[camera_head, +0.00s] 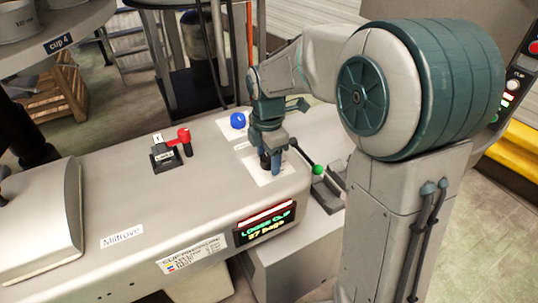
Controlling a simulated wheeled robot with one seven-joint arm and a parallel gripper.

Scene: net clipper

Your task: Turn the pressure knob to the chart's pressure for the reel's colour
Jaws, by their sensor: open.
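My gripper (270,165) points down over a white plate (266,181) near the right end of the grey machine top. Its fingers are open around or just above the plate's middle. Any knob between them is hidden or too small to tell. A blue knob (238,120) stands on another white plate just behind and left of my gripper. Which knob sets the pressure cannot be read. The chart (190,256), headed with what looks like "clip pressure", is on the machine's front edge. It has small coloured marks and its values are unreadable. No reel is clearly visible.
A lit display (265,223), seeming to read "loose clip", is on the machine's front right corner. A red lever (184,136) on a black block stands left of my gripper. A green-balled lever (317,170) is close on its right. The machine top between is clear.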

